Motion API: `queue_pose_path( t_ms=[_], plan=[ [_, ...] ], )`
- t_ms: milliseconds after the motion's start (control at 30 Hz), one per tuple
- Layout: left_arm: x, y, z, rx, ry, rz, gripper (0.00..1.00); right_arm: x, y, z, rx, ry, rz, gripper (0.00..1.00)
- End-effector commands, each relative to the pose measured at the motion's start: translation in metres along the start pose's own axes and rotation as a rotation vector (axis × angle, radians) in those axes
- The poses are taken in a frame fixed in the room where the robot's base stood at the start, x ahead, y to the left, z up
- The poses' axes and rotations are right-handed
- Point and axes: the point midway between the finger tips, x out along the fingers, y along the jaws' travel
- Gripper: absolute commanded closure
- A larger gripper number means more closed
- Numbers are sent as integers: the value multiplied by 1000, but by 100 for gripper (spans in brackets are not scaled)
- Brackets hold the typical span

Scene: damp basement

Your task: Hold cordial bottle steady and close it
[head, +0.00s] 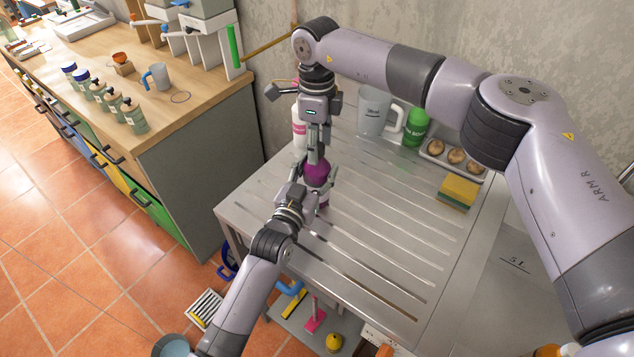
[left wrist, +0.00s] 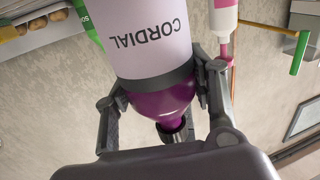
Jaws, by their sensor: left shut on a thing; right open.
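The cordial bottle (head: 318,172) stands on the steel draining surface, its purple shoulder showing in the head view. In the left wrist view, which is upside down, its pale label (left wrist: 150,40) reads CORDIAL. My left gripper (head: 308,188) is shut around the upper body of the bottle, one finger on each side. A dark piece (left wrist: 174,130) shows at the bottle's neck; I cannot tell whether it is a cap. My right gripper (head: 314,150) is open, pointing down directly above the bottle. It hides the bottle's top in the head view.
A white and pink bottle (head: 299,130) stands close behind. A grey jug (head: 374,110), a green bottle (head: 416,128), a tray (head: 432,150) of round brown items and a sponge (head: 458,191) are at the back right. The ribbed surface (head: 390,230) is clear in front.

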Motion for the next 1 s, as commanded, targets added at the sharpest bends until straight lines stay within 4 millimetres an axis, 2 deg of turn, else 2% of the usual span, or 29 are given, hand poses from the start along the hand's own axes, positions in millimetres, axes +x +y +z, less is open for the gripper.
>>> queue_pose_path(
  t_ms=[300,433,800,1000],
  plan=[
    [0,0,0,-1,0,0,100,-1,0,0,0,0,0,50],
    [0,0,0,-1,0,0,100,-11,-1,0,0,0,-2,50],
    [0,0,0,-1,0,0,100,-86,-1,0,1,-2,-2,50],
    [0,0,0,-1,0,0,100,-113,0,0,0,0,-1,50]
  ],
)
